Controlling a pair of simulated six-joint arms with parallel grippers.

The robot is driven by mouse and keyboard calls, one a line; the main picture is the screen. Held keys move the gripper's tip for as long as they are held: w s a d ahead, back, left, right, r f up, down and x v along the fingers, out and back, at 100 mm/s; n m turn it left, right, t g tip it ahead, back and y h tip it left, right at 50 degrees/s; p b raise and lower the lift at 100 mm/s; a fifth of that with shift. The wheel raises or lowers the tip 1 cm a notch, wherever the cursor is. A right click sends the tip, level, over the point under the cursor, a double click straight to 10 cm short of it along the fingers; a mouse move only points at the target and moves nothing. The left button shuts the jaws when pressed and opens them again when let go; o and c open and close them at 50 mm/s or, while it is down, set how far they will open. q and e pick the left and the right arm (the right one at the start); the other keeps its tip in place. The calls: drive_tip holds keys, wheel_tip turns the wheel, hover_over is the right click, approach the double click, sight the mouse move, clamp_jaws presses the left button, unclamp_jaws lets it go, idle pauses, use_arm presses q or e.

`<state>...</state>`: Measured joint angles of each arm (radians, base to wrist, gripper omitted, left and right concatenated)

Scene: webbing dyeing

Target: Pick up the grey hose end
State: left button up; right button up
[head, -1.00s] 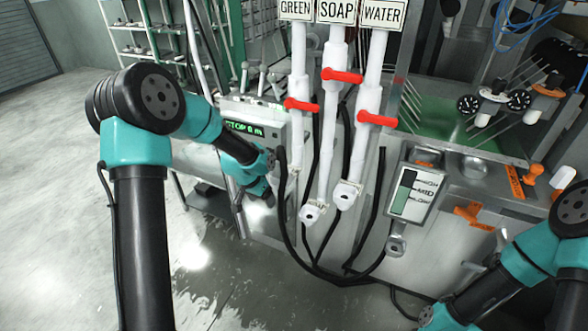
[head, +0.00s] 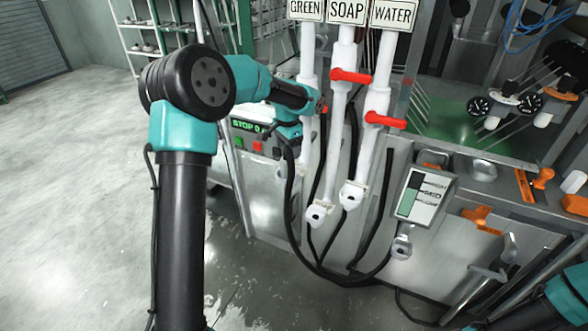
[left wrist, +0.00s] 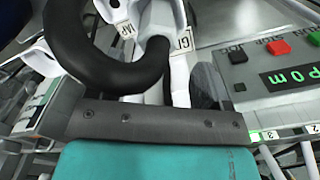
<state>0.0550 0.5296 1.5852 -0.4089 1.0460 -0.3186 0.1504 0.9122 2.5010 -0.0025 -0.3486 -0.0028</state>
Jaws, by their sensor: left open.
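A grey hose end fitting (head: 402,247) sits below the level panel in the head view, at the right end of the looping black hose (head: 320,270). My left gripper (head: 296,128) is up beside the green pipe and in front of the control box, well to the left of and above this fitting; its fingers are hard to make out. It is open, with nothing seen held. In the left wrist view the black hose (left wrist: 95,65) curves close across the picture, beside a white pipe outlet (left wrist: 155,45). The grey fitting cannot be made out there.
White pipes labelled GREEN, SOAP and WATER (head: 393,15) hang in the middle, with red valve handles (head: 385,121). The control box (head: 250,137) stands at their left. Orange-handled tools (head: 478,215) are at the right. The floor at left is clear.

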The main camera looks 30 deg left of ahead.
sight(288, 166)
use_arm(q)
drive_tip(key=shift+f, duration=0.1)
drive_tip(key=shift+s+f, duration=0.1)
drive_tip(key=shift+f, duration=1)
drive_tip(key=shift+s+d+f, duration=0.1)
drive_tip(key=shift+f, duration=2.5)
drive_tip(key=c, duration=1.2)
drive_tip(key=shift+r, duration=0.1)
